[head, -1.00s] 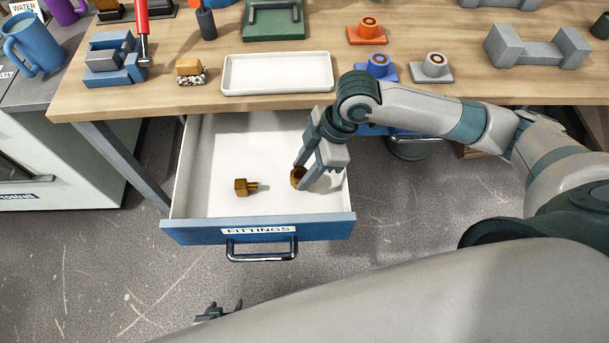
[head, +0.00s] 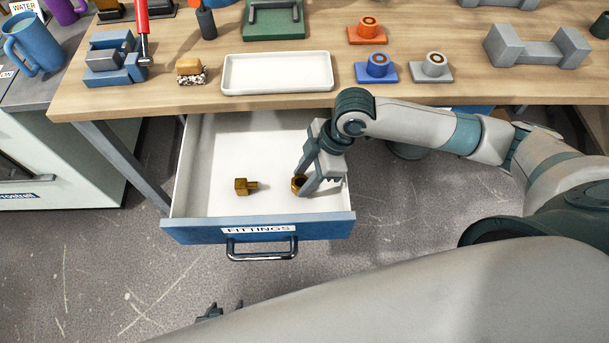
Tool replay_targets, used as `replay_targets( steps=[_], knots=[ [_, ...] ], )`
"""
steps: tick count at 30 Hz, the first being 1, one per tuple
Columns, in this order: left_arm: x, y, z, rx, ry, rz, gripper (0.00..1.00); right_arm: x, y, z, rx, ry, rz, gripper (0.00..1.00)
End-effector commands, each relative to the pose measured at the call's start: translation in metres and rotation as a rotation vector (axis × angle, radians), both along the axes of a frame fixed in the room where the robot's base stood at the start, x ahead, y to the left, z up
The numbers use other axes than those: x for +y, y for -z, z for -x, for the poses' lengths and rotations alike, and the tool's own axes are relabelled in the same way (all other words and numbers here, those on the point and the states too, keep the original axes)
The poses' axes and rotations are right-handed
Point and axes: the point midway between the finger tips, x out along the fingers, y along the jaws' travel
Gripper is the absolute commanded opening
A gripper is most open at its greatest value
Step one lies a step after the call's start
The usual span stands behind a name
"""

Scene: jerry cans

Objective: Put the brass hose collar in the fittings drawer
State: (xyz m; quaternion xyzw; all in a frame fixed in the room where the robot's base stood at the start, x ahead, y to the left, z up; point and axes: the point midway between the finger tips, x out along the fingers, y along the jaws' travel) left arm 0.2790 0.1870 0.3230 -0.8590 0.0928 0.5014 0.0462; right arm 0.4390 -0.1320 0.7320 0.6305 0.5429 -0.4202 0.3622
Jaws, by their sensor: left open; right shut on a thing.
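The brass hose collar (head: 297,185) is a small dark gold ring inside the open fittings drawer (head: 210,150), near its right front. My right gripper (head: 303,187) reaches down into the drawer and is shut on the collar, which its fingers partly hide. I cannot tell whether the collar touches the drawer floor. A brass fitting (head: 243,187) with a square body and short stem lies on the drawer floor to the left of the collar. My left gripper (head: 221,311) is only partly visible at the bottom, in front of the drawer, and is open.
The blue drawer front carries a FITTINGS label (head: 258,230) and a bar handle (head: 262,254). On the wooden bench above are a white tray (head: 277,73), a brush (head: 191,71), a vise (head: 113,62), and orange, blue and grey flanged pieces. The drawer's left and back floor is clear.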

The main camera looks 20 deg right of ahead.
Motion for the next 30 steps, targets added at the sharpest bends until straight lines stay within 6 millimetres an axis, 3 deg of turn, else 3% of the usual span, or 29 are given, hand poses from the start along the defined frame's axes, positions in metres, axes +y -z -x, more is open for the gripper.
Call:
replay_targets(
  steps=[2,3,5,20,30],
  knots=[
    [0.000,-0.001,0.000,-0.002,0.000,0.001,0.59,0.000,0.002,0.000,0.000,0.001,0.000,0.15],
    [-0.001,-0.001,-0.001,-0.003,0.001,0.001,0.59,0.000,0.002,0.000,0.000,0.000,0.001,0.41],
    [-0.001,0.000,-0.001,-0.004,0.001,0.001,0.59,0.000,0.002,0.000,0.000,0.000,0.000,0.55],
    [-0.001,-0.001,-0.005,-0.006,0.001,0.001,0.59,-0.003,-0.006,0.000,-0.002,0.001,0.001,0.55],
    [-0.001,-0.001,-0.004,-0.005,0.000,0.001,0.59,-0.021,-0.051,0.002,-0.003,0.000,0.001,0.55]
  ],
)
